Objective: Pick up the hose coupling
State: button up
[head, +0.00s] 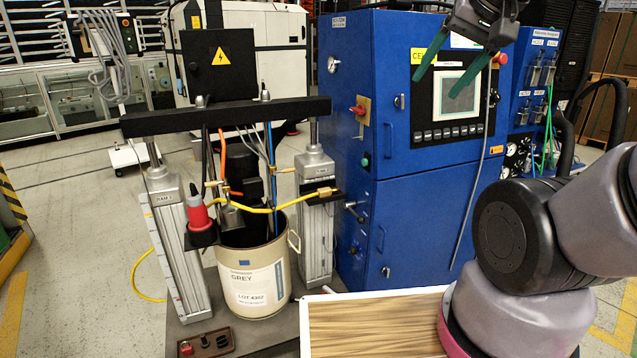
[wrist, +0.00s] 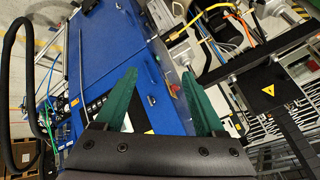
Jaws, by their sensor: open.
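The brass hose coupling (head: 322,193) is at the right end of a yellow hose (head: 262,210). It sits at a small black bracket (head: 325,199) on the right-hand pump column, beside the drum. My gripper (head: 437,88) is open and empty, high in front of the blue cabinet, up and to the right of the coupling. In the wrist view its two green fingers (wrist: 160,73) are spread apart with nothing held between them. A yellow hose also shows at the upper right of the wrist view, but I cannot make out the coupling there.
A drum (head: 251,280) stands between two columns under a black crossbar (head: 227,117). The blue cabinet (head: 412,210) stands close behind.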

aim_at(325, 192)
jog(key=u, duration=2.5)
jog(key=z, duration=2.3)
jog(key=i+j+u, duration=0.35)
jog(key=i, duration=0.25)
